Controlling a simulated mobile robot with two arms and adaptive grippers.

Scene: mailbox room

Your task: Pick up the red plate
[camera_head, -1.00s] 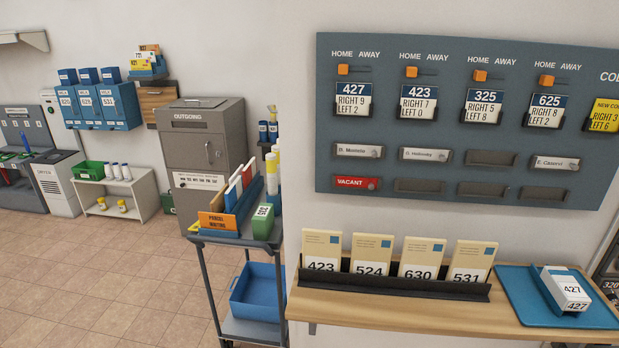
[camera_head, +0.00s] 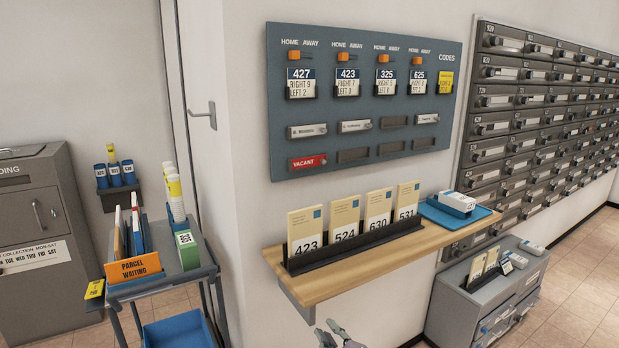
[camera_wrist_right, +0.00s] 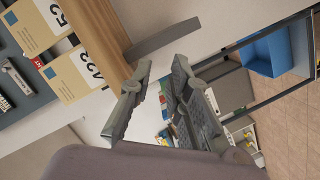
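The red plate (camera_head: 308,162), marked VACANT, sits in the lower left slot of the grey-blue wall board (camera_head: 420,95). It has a small round knob at its right end. My right gripper (camera_head: 337,337) shows at the bottom edge of the head view, below the wooden shelf and well away from the plate. In the right wrist view the gripper (camera_wrist_right: 160,68) has its fingers apart with nothing held between them. A small red patch shows behind the cards there; I cannot tell if it is the plate. My left gripper is not in view.
The wooden shelf (camera_head: 385,258) juts out below the board, with a black rack (camera_head: 355,247) of numbered cards and a blue tray (camera_head: 428,214). A cart (camera_head: 205,272) stands left, a grey cabinet (camera_head: 445,300) right. The wall between board and cards is clear.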

